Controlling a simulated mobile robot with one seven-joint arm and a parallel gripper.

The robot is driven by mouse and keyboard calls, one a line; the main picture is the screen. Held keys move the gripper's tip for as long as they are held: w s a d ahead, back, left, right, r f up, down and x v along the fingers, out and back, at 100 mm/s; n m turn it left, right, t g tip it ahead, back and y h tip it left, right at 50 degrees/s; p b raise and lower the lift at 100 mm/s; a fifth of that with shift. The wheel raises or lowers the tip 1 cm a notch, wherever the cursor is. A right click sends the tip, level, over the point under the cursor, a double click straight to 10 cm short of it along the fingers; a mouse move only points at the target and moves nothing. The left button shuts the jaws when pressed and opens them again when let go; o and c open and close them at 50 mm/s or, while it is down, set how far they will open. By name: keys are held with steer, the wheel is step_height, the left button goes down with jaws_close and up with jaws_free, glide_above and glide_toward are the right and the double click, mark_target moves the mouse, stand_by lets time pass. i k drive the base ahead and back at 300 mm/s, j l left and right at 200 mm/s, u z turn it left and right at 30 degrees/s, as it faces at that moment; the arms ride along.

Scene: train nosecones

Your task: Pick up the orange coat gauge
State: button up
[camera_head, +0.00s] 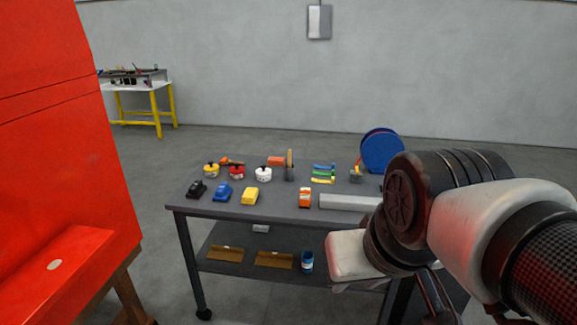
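An orange device with a pale face (305,197), which looks like the orange coat gauge, is on the grey cart's top (270,205), near its front edge and right of the middle. It is small here and its details are hard to make out. My arm's links fill the right side of the picture, to the right of the gauge. I cannot make out my gripper's fingers; thin dark parts show below the arm at the bottom edge. Nothing visibly touches the gauge.
A grey-white roll (348,202) lies close right of the gauge. Yellow (250,196), blue (222,192) and black (196,190) devices stand left. Pots, an orange box (275,161) and a blue disc (382,150) are behind. A red structure (65,150) borders the left.

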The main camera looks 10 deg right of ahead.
mark_target(305, 195)
steer(key=z, duration=0.1)
steer(key=u, duration=3.6)
steer(key=z, duration=3.6)
steer(key=i+j+z, duration=0.1)
steer(key=i, duration=0.35)
steer(key=i+j+z, duration=0.1)
steer(key=i, duration=0.35)
steer(key=j, duration=0.1)
